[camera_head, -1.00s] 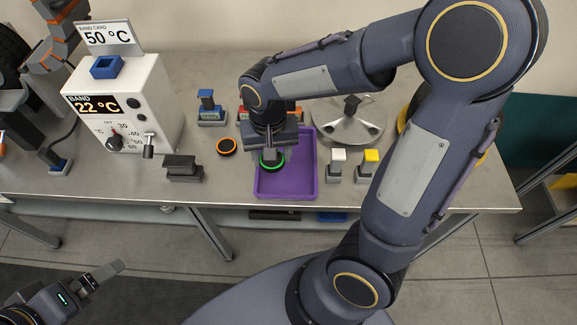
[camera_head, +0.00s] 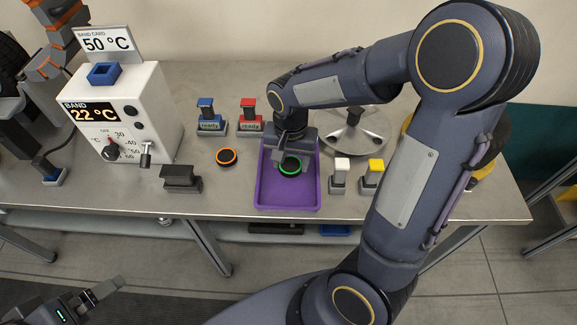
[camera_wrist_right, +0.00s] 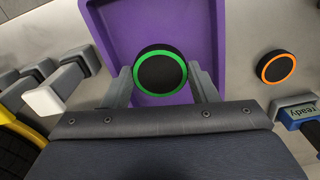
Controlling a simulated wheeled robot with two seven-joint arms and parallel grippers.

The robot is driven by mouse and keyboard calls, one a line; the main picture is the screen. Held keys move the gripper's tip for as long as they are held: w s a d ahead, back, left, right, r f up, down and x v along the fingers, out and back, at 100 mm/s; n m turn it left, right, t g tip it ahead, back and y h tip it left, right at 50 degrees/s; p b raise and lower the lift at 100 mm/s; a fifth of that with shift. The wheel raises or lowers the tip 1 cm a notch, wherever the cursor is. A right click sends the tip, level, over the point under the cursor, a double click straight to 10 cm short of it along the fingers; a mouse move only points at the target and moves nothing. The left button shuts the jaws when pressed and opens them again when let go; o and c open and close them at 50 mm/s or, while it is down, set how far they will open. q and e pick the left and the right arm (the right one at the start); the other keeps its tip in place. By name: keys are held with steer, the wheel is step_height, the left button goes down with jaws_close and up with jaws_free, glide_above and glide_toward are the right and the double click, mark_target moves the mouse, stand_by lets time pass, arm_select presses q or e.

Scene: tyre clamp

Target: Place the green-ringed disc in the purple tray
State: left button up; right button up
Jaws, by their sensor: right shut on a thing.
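The green-ringed disc (camera_head: 290,167) is black with a bright green rim. In the right wrist view the disc (camera_wrist_right: 160,72) sits between the two fingers of my right gripper (camera_wrist_right: 161,82), which is shut on it. In the head view this gripper (camera_head: 289,158) is over the purple tray (camera_head: 288,197), with the disc inside the tray's outline. I cannot tell whether the disc touches the tray floor. The purple tray (camera_wrist_right: 112,30) also shows behind the disc in the wrist view. My left gripper (camera_head: 107,289) is at the lower left, away from the table; its opening is unclear.
An orange-ringed disc (camera_head: 227,157) lies left of the tray. Blue (camera_head: 208,117) and red (camera_head: 250,117) handled blocks stand behind; white (camera_head: 340,175) and yellow (camera_head: 372,175) ones stand right. A round metal fixture (camera_head: 350,135) is behind right. A temperature box (camera_head: 125,115) stands left.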

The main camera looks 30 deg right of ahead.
mark_target(289, 167)
steer(key=shift+w+d+f, duration=0.15)
steer(key=shift+w+f, duration=0.3)
steer(key=shift+f, duration=0.15)
steer(key=shift+w+d+f, duration=0.15)
steer(key=shift+w+f, duration=0.3)
steer(key=shift+f, duration=0.1)
steer(key=shift+w+f, duration=0.1)
steer(key=shift+f, duration=1.55)
steer(key=shift+f, duration=0.1)
steer(key=shift+f+b, duration=0.15)
steer(key=shift+b, duration=0.2)
steer(key=o, duration=1)
steer(key=shift+c, duration=0.2)
steer(key=shift+r, duration=0.2)
